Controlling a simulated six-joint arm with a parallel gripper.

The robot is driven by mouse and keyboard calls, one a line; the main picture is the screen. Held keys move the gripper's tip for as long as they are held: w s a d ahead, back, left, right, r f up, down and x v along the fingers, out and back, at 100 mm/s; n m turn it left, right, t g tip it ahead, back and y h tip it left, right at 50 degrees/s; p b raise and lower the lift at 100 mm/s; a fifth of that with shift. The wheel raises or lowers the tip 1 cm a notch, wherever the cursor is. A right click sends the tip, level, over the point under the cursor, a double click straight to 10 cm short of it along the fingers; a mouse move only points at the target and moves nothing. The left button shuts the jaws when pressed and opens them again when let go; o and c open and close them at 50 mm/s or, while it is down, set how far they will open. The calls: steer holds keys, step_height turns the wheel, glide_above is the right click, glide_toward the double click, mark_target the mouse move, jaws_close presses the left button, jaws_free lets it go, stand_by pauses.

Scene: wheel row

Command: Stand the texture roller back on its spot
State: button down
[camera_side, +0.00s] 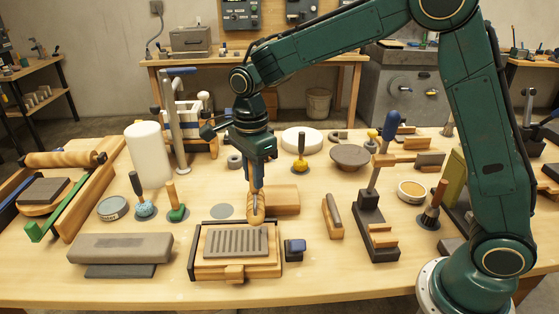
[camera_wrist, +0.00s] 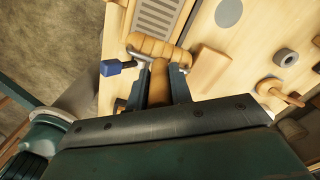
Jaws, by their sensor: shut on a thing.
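The texture roller (camera_side: 257,212) has a tan wooden handle, a thin metal frame and a ribbed wooden roller. My gripper (camera_side: 257,184) points down, shut on the handle, with the roller end hanging below. In the wrist view the handle is between the jaws of my gripper (camera_wrist: 159,84), and the texture roller's head (camera_wrist: 152,47) lies crosswise beyond them. In the side view it appears at the back edge of the slotted plate (camera_side: 236,243); I cannot tell whether it touches. An empty grey disc (camera_side: 222,211) lies on the table just left of it and shows in the wrist view (camera_wrist: 229,12).
A wooden block (camera_side: 284,199) lies close right of the roller. A small blue-topped block (camera_side: 295,247) stands right of the plate. A yellow-based tool (camera_side: 300,160) stands behind.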

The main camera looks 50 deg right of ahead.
steer(key=w+d+f, duration=0.1)
steer(key=w+f, duration=0.1)
steer(key=w, duration=0.7)
steer(key=w+d+f, duration=0.1)
steer(key=w+f, duration=0.1)
steer(key=w, duration=0.7)
steer(key=shift+d+f, duration=0.25)
steer(key=shift+f, duration=0.05)
steer(key=shift+f, duration=0.1)
steer(key=shift+f, duration=2.9)
steer(key=shift+f, duration=1)
steer(key=c, duration=1.2)
jaws_free()
steer(key=shift+o, duration=0.2)
steer(key=shift+s, duration=0.1)
